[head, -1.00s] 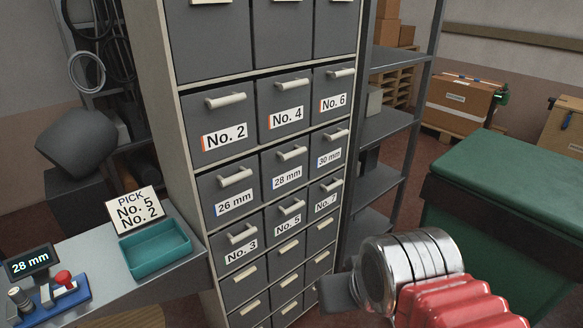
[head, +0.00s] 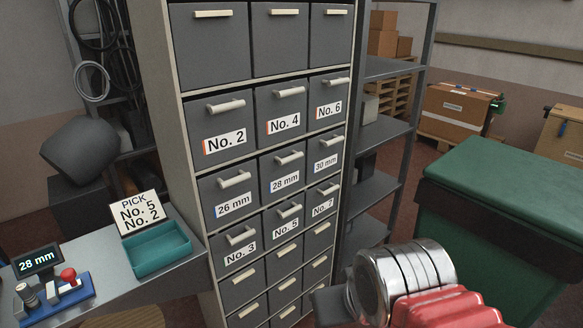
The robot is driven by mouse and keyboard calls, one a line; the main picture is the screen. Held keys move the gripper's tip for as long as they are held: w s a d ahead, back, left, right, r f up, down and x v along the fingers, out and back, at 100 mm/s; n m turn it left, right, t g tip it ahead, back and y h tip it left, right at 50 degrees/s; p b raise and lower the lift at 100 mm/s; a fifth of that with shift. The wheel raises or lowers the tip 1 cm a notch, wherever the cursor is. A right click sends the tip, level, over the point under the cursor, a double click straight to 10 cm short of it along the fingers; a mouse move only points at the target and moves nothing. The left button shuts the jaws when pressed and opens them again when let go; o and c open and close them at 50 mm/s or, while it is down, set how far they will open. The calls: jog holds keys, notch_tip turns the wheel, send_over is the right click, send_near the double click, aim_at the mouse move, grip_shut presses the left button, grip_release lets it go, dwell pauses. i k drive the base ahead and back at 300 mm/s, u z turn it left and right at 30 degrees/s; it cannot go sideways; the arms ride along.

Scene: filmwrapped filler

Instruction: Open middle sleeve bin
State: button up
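The 28 mm bin (head: 283,169) is the middle one of the millimetre-labelled row in the grey cabinet, between the 26 mm bin (head: 228,195) and the 30 mm bin (head: 326,149). It looks shut, its front level with its neighbours, with a pale bar handle (head: 289,158) above its label. My gripper (head: 328,306) is at the lower right, below and right of that bin and apart from its handle. Only a dark part shows beside my arm's chrome rings; the fingertips cannot be made out.
Bins No. 3, No. 5 (head: 287,220) and No. 7 sit directly below. A bench on the left holds a teal tray (head: 157,249), a card reading "PICK No. 5 No. 2" and a display (head: 37,261) reading 28 mm. A green-topped bin (head: 510,185) stands right.

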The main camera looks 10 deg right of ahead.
aim_at(279, 174)
jog(key=u, duration=0.3)
jog(key=k, duration=0.75)
jog(key=u, duration=0.6)
jog(key=k, duration=0.5)
jog(key=u, duration=0.25)
jog(key=i, duration=1.8)
jog(key=z, duration=0.8)
jog(key=i, duration=0.75)
jog(key=z, duration=0.65)
